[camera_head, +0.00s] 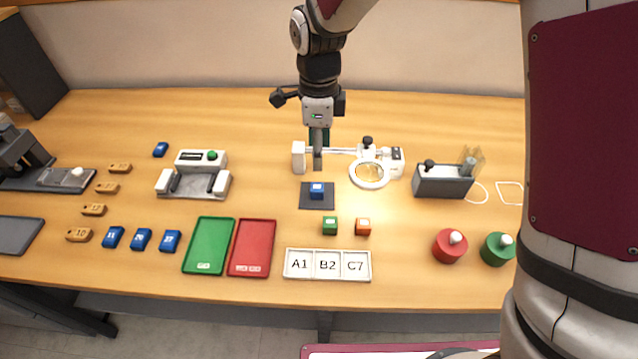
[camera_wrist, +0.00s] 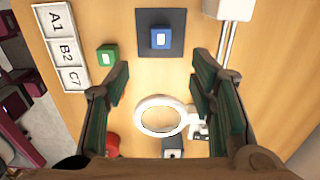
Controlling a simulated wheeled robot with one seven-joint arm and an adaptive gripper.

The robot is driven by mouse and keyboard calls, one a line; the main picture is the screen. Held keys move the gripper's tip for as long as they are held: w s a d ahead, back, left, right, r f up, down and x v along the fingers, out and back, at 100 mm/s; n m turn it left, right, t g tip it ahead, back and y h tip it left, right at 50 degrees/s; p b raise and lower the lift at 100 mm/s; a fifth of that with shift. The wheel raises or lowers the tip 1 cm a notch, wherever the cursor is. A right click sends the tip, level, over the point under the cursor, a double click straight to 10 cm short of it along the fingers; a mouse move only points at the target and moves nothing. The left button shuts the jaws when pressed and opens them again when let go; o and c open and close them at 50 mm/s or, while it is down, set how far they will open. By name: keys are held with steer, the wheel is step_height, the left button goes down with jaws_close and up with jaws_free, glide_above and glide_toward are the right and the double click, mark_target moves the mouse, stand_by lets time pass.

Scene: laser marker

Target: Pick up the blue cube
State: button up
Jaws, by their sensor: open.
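The blue cube (camera_head: 317,190) has a pale label on top and sits on a dark square mat (camera_head: 308,203) in the middle of the table. In the wrist view the blue cube (camera_wrist: 161,38) is at the top centre on the mat (camera_wrist: 148,16), beyond the fingertips. My gripper (camera_head: 318,160) is above the table, just behind the cube in the head view. In the wrist view my gripper (camera_wrist: 160,75) has its two green-padded fingers wide apart with nothing held between them. The cube is apart from the fingers.
A green cube (camera_head: 330,226) and an orange cube (camera_head: 363,227) stand in front of the mat, behind a white A1/B2/C7 tray (camera_head: 314,278). A ring magnifier (camera_head: 369,186) lies right of the mat. Green (camera_head: 190,268) and red (camera_head: 238,268) trays are front left.

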glide_above(316, 186)
steer(key=f, duration=0.7)
steer(key=shift+s+d, duration=0.2)
steer(key=shift+d, duration=0.15)
steer(key=shift+w+a+f+p, duration=0.1)
steer(key=shift+f+p, duration=0.1)
steer(key=shift+f, duration=0.75)
steer(key=shift+a+f+p, duration=0.15)
steer(key=shift+f, duration=0.75)
steer(key=shift+w+a+f+p, duration=0.1)
steer(key=shift+f+p, duration=0.1)
steer(key=shift+f, duration=0.75)
steer(key=c, duration=1)
steer(key=shift+r, duration=0.1)
steer(key=shift+c, duration=0.2)
